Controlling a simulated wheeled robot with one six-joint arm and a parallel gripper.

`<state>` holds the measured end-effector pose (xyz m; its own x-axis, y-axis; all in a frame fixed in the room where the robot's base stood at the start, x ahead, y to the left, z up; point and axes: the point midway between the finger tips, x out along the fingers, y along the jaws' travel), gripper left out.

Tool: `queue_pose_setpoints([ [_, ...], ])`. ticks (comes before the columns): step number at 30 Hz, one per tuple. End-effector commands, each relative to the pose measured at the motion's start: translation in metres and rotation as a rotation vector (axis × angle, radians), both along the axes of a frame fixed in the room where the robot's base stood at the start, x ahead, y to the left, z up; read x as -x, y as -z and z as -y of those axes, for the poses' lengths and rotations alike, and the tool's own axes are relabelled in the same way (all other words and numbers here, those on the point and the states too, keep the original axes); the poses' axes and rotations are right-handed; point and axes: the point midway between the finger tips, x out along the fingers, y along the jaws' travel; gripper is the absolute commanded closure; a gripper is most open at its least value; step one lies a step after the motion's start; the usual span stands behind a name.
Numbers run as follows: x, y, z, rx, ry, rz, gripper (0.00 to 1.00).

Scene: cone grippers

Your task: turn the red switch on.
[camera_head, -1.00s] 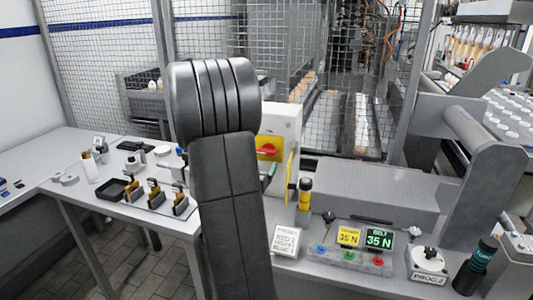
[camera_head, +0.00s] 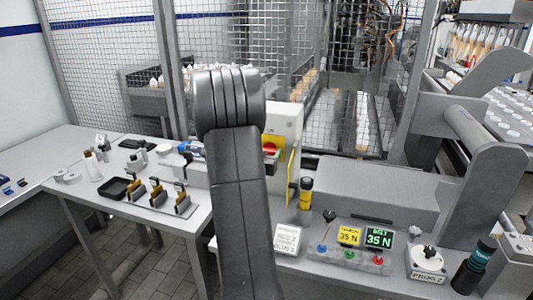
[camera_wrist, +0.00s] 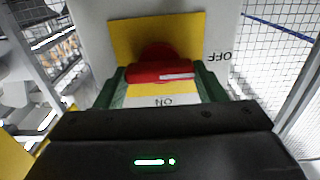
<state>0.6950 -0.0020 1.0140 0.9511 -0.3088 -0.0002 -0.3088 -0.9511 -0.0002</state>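The red switch (camera_wrist: 160,70) is a knob on a yellow plate (camera_wrist: 125,35) on a pale box. In the wrist view, its handle lies crosswise and its white mark is at the right end, on the side of the OFF label (camera_wrist: 218,57). The ON label (camera_wrist: 163,102) is below the knob; both labels appear upside down. My gripper (camera_wrist: 162,75) has its green fingers spread, one at each end of the handle. I cannot tell whether they touch it.
A yellow handle (camera_head: 291,175) is at the box's right side. A yellow-and-black post (camera_head: 305,192) stands nearby. A panel (camera_head: 345,258) with small coloured knobs and displays is at front right. Several clamp-like tools (camera_head: 157,192) stand on the left table. A mesh fence (camera_head: 100,60) rises behind.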

Motion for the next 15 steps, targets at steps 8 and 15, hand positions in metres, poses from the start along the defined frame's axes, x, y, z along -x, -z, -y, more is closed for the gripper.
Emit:
queue_pose_setpoints([
  [8,0.0002,0.0005,0.0000,-0.006,0.000,0.002,0.59],
  [15,0.0004,0.0029,0.0004,-0.074,0.000,0.026,0.59],
])
